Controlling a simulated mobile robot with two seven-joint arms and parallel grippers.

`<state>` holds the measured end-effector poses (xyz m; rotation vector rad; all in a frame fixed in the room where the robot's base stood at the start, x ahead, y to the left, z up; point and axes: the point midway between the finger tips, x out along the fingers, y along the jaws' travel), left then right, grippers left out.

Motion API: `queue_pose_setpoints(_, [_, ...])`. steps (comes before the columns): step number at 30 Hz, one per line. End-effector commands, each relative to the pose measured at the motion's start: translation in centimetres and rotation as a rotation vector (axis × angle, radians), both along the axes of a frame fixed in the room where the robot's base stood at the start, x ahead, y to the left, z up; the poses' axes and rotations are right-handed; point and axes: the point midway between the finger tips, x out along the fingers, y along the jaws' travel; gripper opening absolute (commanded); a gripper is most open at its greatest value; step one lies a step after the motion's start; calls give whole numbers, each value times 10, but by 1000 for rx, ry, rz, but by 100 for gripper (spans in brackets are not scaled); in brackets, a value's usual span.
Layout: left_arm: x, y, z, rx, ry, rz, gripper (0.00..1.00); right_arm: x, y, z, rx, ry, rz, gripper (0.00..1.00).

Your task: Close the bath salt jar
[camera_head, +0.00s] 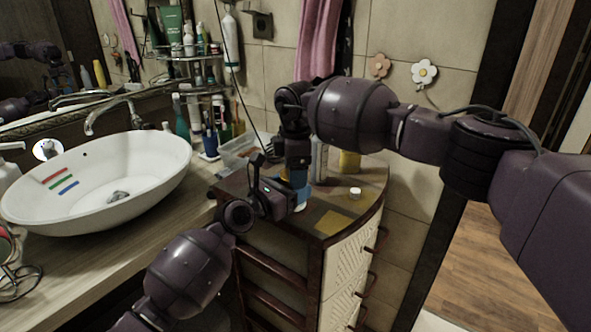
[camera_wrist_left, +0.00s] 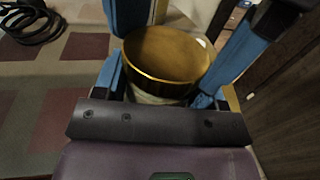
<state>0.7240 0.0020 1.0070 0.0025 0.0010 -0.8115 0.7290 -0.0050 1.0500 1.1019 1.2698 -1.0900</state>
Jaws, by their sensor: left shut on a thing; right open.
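My left gripper (camera_wrist_left: 165,75) has its blue fingers on both sides of a round gold-coloured jar part (camera_wrist_left: 165,60) with a paler band under it. I cannot tell whether this is the lid or the jar with its lid. In the head view my left gripper (camera_head: 297,197) is low over the corner cabinet top, and what it holds is mostly hidden. My right gripper (camera_head: 298,175) points down just above and behind it, close to it; its fingertips are partly hidden. A small white cap-like thing (camera_head: 355,193) lies on the cabinet top to the right.
The curved wooden cabinet (camera_head: 325,222) has free room at its right front. A yellow container (camera_head: 349,160) and a pale bottle (camera_head: 320,158) stand behind the grippers. A clear box (camera_head: 240,152) is at the back left. The white basin (camera_head: 150,165) stands on the counter farther left.

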Motion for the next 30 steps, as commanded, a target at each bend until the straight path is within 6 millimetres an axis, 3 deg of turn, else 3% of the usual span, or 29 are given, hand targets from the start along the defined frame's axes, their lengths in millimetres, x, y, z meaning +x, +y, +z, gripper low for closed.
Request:
queue_pose_setpoints(1, [0, -3, 5, -14, -5, -4, 22, -4, 2, -15, -5, 18, 5, 74])
queue_pose_setpoints(5, [0, -3, 6, -15, -6, -3, 22, -5, 2, -13, -4, 19, 6, 74])
queue_pose_setpoints(16, [0, -2, 4, -9, -5, -1, 22, -4, 1, 27, -3, 13, 4, 74])
queue_pose_setpoints(24, [0, -1, 3, -5, -3, 0, 22, -3, 0, 33, -3, 11, 2, 74])
queue_pose_setpoints(25, [0, -1, 3, -5, -3, 0, 22, -3, 0, 33, -3, 11, 2, 73])
queue_pose_setpoints(30, [0, -1, 2, -4, -3, 0, 22, -3, 0, 34, -3, 10, 1, 47])
